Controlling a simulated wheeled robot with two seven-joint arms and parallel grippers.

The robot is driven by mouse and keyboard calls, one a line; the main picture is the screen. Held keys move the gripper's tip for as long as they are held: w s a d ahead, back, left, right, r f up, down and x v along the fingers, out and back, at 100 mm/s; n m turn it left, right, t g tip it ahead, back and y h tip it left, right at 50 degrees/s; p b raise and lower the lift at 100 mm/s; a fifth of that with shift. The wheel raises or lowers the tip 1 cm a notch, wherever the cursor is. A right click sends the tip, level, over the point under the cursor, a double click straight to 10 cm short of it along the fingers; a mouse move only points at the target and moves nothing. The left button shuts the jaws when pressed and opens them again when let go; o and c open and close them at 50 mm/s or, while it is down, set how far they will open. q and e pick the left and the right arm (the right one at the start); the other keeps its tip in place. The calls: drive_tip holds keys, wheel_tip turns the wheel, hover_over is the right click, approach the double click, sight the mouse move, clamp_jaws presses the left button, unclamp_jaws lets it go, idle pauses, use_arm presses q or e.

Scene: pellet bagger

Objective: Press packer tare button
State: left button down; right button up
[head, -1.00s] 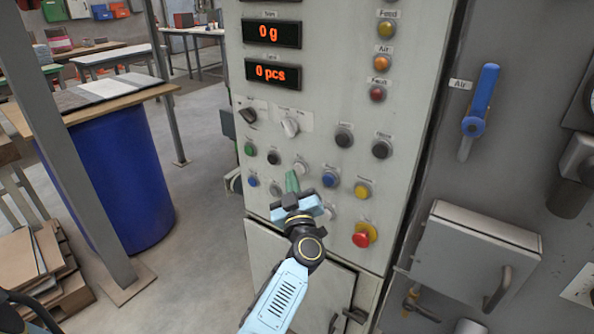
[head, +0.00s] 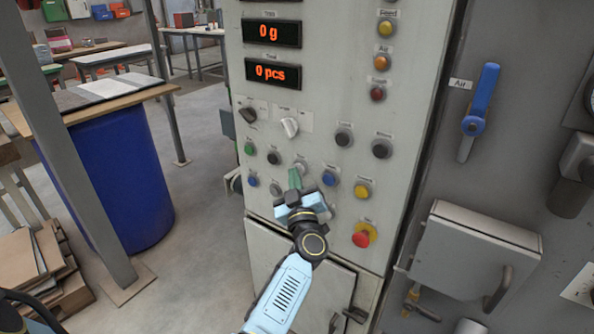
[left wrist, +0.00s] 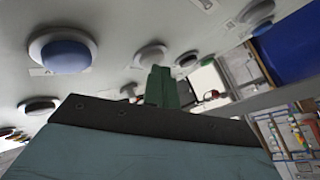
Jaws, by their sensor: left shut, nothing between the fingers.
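The packer's grey control panel (head: 318,150) carries several round push buttons with small labels too blurred to read, so I cannot tell which one is tare. My left gripper (head: 295,180) is shut and empty, its green fingertips pointing at the lower button rows. A pale button (head: 300,166) shows just above the fingertips; whether they touch it is unclear. A blue button (head: 329,174) is to their right, a black one (head: 273,157) to their upper left. The left wrist view shows the green fingertips (left wrist: 162,86) near the panel, with a blue button (left wrist: 66,55) at left. My right gripper is out of view.
A red emergency-stop style knob (head: 362,238) and a yellow button (head: 362,191) sit to the lower right. Two dark displays read 0 g (head: 271,31) and 0 pcs (head: 272,73). A grey box (head: 475,255) juts out at right. A blue drum (head: 118,180) stands left.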

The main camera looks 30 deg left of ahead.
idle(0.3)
use_arm(q)
drive_tip(key=shift+s+p, duration=0.7)
drive_tip(key=s+p, duration=0.4)
drive_tip(key=s, duration=0.2)
drive_tip(key=shift+a, duration=0.25)
idle(0.7)
